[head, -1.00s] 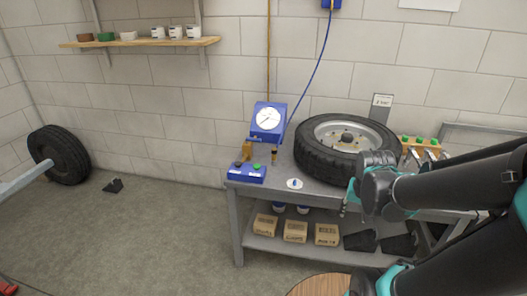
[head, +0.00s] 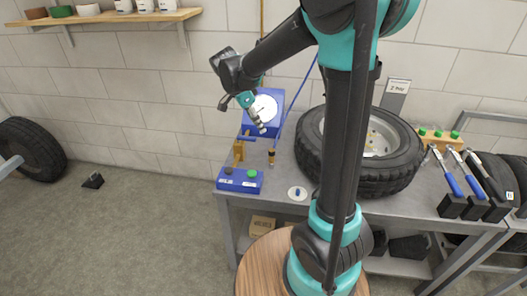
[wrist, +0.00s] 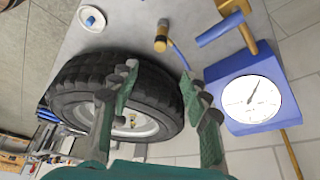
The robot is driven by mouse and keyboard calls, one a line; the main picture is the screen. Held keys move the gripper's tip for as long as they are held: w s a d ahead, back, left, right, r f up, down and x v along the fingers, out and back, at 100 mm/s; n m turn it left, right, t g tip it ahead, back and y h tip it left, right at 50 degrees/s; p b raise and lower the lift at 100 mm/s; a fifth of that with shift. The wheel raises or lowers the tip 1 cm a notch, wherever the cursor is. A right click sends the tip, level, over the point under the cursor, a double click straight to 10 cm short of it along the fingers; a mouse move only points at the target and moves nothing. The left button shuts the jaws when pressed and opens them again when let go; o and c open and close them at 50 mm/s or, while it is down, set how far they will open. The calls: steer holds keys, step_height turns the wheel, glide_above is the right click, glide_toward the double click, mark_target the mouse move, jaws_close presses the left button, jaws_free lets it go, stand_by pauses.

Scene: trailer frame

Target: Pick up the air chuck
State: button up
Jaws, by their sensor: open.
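The air chuck (head: 272,156) is a small brass and dark piece standing on the workbench, just right of the brass bracket and in front of the blue gauge unit (head: 277,101). It shows in the wrist view (wrist: 161,38) at top centre, with the blue hose (wrist: 181,56) running from it. My gripper (head: 256,116) is open and empty, pointing down in front of the gauge dial, above and apart from the chuck. In the wrist view my two fingers (wrist: 158,76) are spread, with the chuck beyond their tips. The fingers partly cover the gauge in the head view.
A large tire (head: 400,165) lies on the grey workbench (head: 282,190), right of the chuck. A blue button box (head: 239,180) and a white dish (head: 297,193) are near the front edge. Blue-handled tools (head: 450,185) stand at right. A wall shelf (head: 110,19) hangs upper left.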

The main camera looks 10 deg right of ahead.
mark_target(271, 150)
steer(key=x, duration=1.6)
steer(key=shift+w+f, duration=0.1)
steer(key=shift+f, duration=0.35)
steer(key=shift+c, duration=0.4)
jaws_close()
